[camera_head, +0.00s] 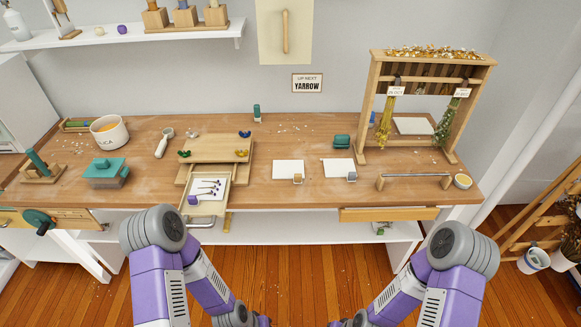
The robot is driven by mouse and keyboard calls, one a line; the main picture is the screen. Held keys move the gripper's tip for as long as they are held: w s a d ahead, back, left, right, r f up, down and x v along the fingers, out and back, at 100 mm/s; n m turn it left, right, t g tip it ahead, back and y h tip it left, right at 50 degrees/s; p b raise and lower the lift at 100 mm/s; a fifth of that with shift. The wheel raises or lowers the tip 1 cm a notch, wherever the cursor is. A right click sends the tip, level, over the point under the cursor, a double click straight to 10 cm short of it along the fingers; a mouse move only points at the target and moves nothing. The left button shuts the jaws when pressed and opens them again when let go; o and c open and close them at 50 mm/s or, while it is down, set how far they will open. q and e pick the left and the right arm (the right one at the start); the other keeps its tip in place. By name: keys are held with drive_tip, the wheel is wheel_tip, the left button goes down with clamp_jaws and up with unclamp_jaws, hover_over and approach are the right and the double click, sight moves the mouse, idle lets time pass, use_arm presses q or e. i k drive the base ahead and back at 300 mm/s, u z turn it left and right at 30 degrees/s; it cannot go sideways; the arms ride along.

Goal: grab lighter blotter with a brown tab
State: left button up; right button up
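Two pale, flat square blotters lie side by side on the wooden bench. The left blotter (287,168) has a small brown tab (297,179) at its lower right corner. The right blotter (337,166) has a grey tab (351,177) at its lower right corner. They look nearly equally light; I cannot tell a clear difference in shade. Both lie flat with nothing on them. My two purple arms fold down to the bottom edge, in front of the bench. Only grey wrist parts show there; both grippers are out of view, away from the blotters.
A wooden drying rack (373,90) with hanging flower bunches stands right. A pulled-out tray (210,207) with purple flowers and a wooden board (222,141) are left. Bench around the blotters is mostly clear.

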sight(294, 169)
drive_tip(key=z, duration=1.2)
drive_tip(key=i, duration=1.15)
drive_tip(key=u, duration=2.3)
